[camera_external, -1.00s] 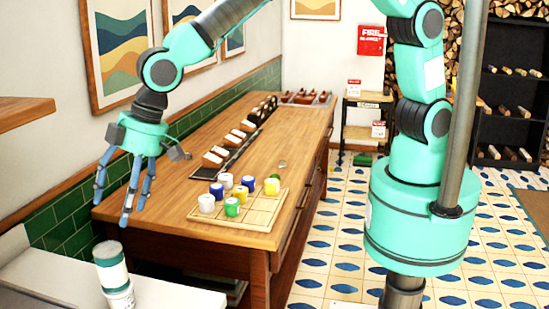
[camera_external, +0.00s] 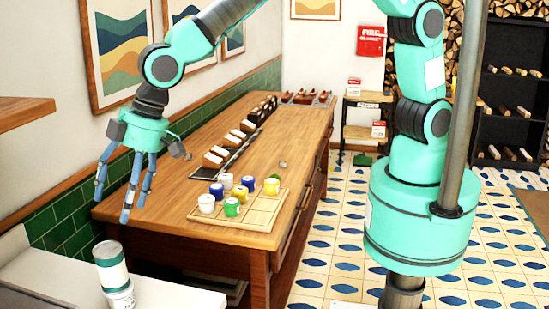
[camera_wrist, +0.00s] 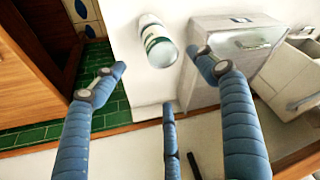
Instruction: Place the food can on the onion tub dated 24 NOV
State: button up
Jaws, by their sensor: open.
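A white can with a dark green band (camera_external: 111,265) stands upright at the lower left, above a white tub (camera_external: 121,298) on the pale counter. It appears to rest on the tub, a little off-centre. The tub's date cannot be read. In the wrist view the can (camera_wrist: 158,42) shows beyond the fingertips, and the tub is mostly hidden behind or below it. My gripper (camera_external: 120,205) is open and empty, its blue fingers spread above the can and apart from it. The fingers also show in the wrist view (camera_wrist: 157,70).
A wooden table (camera_external: 230,150) stands behind, with a board (camera_external: 262,212) of several coloured pots. A wooden shelf (camera_external: 22,112) juts in at the left. A pale box-like unit (camera_wrist: 235,45) is right of the can in the wrist view. Bare counter (camera_external: 165,294) lies right of the tub.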

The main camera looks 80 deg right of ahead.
jog(key=s+d+r+m, duration=0.1)
jog(key=s+d+r, duration=0.2)
jog(key=d+r, duration=0.6)
jog(key=s+d+r+m+t+h, duration=0.1)
jog(key=s+d+r+m, duration=0.2)
jog(key=d, duration=1)
jog(key=s+d+r, duration=0.3)
jog(key=d+r, duration=0.5)
jog(key=d, duration=0.3)
jog(key=s+d+m+t+h, duration=0.1)
jog(key=s+d+m, duration=0.3)
jog(key=s+d, duration=1.6)
jog(key=s+r, duration=0.1)
jog(key=s, duration=0.3)
jog(key=shift+d+h, duration=0.2)
jog(key=shift+h, duration=0.2)
jog(key=shift+s+f, duration=0.1)
jog(key=shift+f, duration=0.05)
